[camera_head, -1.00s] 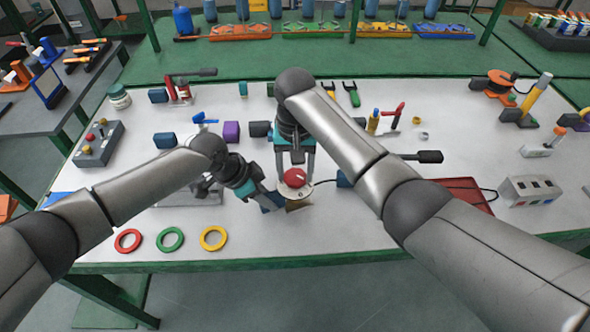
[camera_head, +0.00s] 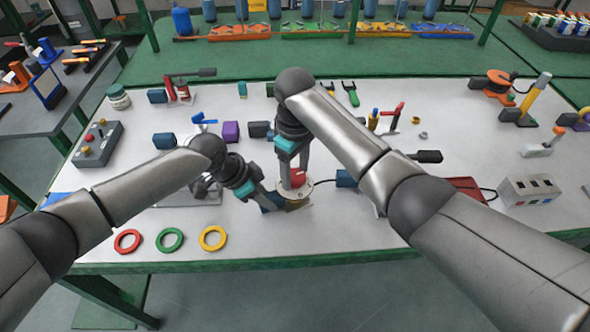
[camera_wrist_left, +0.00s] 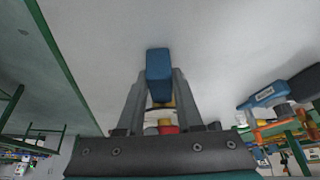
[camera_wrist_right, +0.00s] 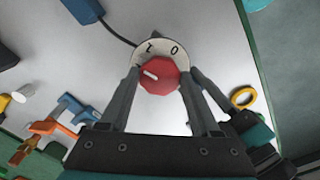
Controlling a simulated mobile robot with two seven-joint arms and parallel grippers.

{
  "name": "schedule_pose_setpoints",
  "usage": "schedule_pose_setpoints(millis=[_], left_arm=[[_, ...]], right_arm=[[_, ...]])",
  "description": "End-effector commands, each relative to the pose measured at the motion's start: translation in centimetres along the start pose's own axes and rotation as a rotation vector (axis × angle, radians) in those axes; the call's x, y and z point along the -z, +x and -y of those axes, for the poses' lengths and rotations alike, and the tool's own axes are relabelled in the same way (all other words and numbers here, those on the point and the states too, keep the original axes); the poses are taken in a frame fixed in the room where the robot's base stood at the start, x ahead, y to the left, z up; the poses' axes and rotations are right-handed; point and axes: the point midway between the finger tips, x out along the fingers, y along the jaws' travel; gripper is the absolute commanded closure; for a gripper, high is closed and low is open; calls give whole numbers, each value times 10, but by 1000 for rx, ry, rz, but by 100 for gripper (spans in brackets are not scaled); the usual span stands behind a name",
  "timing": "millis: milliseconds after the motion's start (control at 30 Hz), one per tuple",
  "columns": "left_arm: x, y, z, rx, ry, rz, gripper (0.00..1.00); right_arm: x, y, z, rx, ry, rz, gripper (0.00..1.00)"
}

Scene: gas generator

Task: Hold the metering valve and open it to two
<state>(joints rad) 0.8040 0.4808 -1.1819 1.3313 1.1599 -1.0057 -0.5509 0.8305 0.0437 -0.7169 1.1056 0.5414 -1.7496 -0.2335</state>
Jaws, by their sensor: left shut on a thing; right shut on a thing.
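The metering valve has a red knob (camera_head: 298,178) on a round pale dial (camera_head: 300,191), near the front middle of the table. My left gripper (camera_head: 268,199) is shut on the valve's blue end (camera_wrist_left: 158,72), which sits between both fingers in the left wrist view. My right gripper (camera_head: 296,174) comes from above, shut on the red knob. In the right wrist view its fingers flank the knob (camera_wrist_right: 159,77). The knob's white mark points left, towards the left finger. The dial numbers "0" and apparently "1" show beyond the knob; the dial's near part is hidden.
Red (camera_head: 128,241), green (camera_head: 170,239) and yellow (camera_head: 213,238) rings lie front left. A black cable runs right of the valve. A red tray (camera_head: 466,188) and a grey box (camera_head: 528,190) lie right. The white table between rings and front edge is clear.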

Motion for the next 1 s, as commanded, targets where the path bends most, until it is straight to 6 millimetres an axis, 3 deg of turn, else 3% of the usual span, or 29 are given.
schedule_pose_setpoints(millis=[500, 1000], left_arm=[[-1, 0, 1, 2, -1, 1, 100], [-1, 0, 1, 2, -1, 2, 100]], right_arm=[[0, -1, -1, 0, -384, 0, 92], [0, -1, -1, 0, -484, 0, 92]])
